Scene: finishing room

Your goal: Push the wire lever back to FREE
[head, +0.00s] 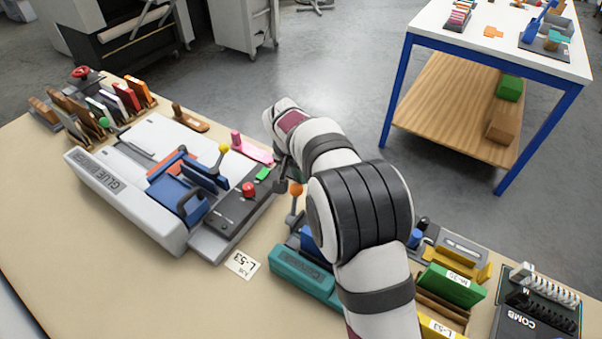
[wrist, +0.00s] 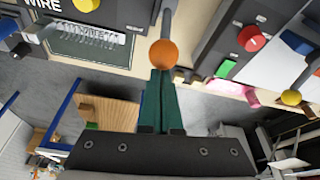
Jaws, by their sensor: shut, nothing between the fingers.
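A lever with an orange ball knob (wrist: 163,53) stands at the top centre of the wrist view. The knob also shows in the head view (head: 296,188), on a grey stem beside a teal-fronted machine (head: 302,272). My gripper (wrist: 160,74) has its green fingers closed together and empty. Its tips are right at the orange knob in the wrist view; I cannot tell whether they touch. A panel marked WIRE (wrist: 42,5) with a yellow knob is at the upper left of the wrist view. No FREE mark is readable. My arm hides much of the teal machine in the head view.
The glue binder (head: 92,179), with a yellow-ball lever (head: 224,149) and red button (head: 249,189), stands left of the orange lever. A comb unit (head: 540,310) and a green block (head: 452,284) are at the right. Bare bench lies in front of the binder.

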